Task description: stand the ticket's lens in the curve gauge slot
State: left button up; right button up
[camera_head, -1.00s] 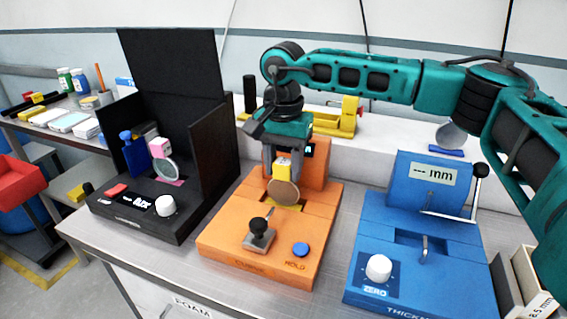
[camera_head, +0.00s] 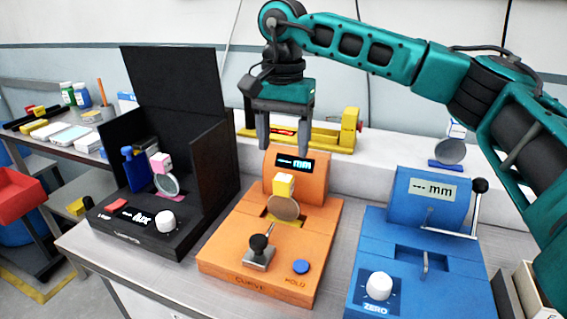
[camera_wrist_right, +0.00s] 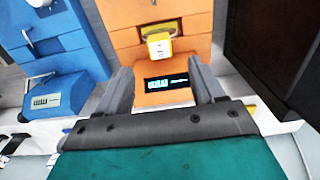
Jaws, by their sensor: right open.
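The orange curve gauge (camera_head: 240,237) stands in the middle of the bench, with a lit display reading mm. A round brownish lens (camera_head: 283,207) with a yellow block (camera_head: 284,185) on top stands upright in its slot. The yellow block also shows in the right wrist view (camera_wrist_right: 159,46). My right gripper (camera_head: 285,146) is open and empty, above and behind the lens, clear of it. My left gripper is not in view. No ticket can be made out.
A black box instrument (camera_head: 135,222) at the left holds a lens with a pink block (camera_head: 161,162). The blue thickness gauge (camera_head: 440,261) stands at the right. Behind it, another lens (camera_head: 450,151) stands on a blue base. A yellow fixture (camera_head: 348,130) lies on the back ledge.

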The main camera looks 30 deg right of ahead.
jog(key=shift+r, duration=1.6)
jog(key=shift+s, duration=0.1)
